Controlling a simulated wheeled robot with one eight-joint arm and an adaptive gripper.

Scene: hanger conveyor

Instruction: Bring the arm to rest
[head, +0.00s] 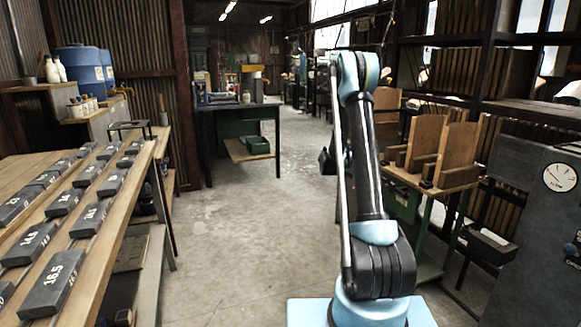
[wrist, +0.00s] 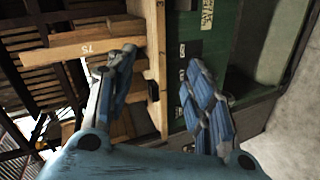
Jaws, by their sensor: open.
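My gripper (wrist: 160,85) is open in the wrist view, its two blue ridged fingers apart with nothing between them. In the head view my arm (head: 368,160) stands raised and folded in the middle. The gripper cannot be made out there.
A wooden table (head: 120,205) with rows of dark numbered blocks (head: 52,285) stands at the left. A cart with wooden holders (head: 440,150) is close to my arm's right. A grey cabinet with a dial (head: 560,177) stands at far right. The concrete floor (head: 240,215) ahead is clear.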

